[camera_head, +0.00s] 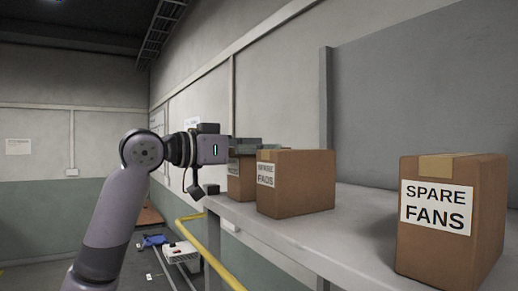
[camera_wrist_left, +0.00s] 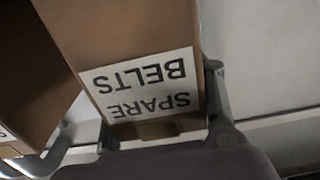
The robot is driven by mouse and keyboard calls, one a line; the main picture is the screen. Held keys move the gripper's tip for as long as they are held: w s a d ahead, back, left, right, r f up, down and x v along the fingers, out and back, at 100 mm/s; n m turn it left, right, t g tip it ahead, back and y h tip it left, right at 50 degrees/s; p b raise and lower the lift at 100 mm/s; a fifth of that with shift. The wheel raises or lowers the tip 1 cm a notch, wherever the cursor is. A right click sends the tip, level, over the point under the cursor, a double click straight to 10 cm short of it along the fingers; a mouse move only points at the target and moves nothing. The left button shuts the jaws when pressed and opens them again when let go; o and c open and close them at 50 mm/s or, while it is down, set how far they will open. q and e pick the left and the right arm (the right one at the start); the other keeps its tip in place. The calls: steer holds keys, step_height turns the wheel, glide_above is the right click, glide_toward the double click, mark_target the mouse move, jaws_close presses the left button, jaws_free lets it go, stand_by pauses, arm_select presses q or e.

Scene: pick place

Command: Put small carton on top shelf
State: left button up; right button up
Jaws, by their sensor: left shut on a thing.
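A small brown carton (camera_head: 240,187) is at the far left end of the grey shelf (camera_head: 365,218), partly hidden behind another box. In the left wrist view the carton (camera_wrist_left: 135,35) shows a white "SPARE BELTS" label, upside down in the picture. My left gripper (camera_head: 248,145) comes in from the left at the height of the carton's top and is shut on it. In the wrist view its fingers (camera_wrist_left: 165,125) lie on both sides of the carton. The carton looks upright at shelf height; I cannot tell whether its base touches the shelf. My right gripper is not in view.
A box labelled as fans (camera_head: 296,184) stands close beside the carton. A larger "SPARE FANS" box (camera_head: 485,215) is nearer at the right, with free shelf between them. A yellow rail (camera_head: 205,250) runs below the shelf's left edge.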

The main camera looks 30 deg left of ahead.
arm_select(q)
steer(key=shift+d, duration=0.1)
steer(key=o, duration=1.3)
steer(key=shift+f, duration=0.1)
steer(key=shift+s, duration=0.25)
steer(key=shift+b+v, duration=2.25)
steer(key=shift+v, duration=3.55)
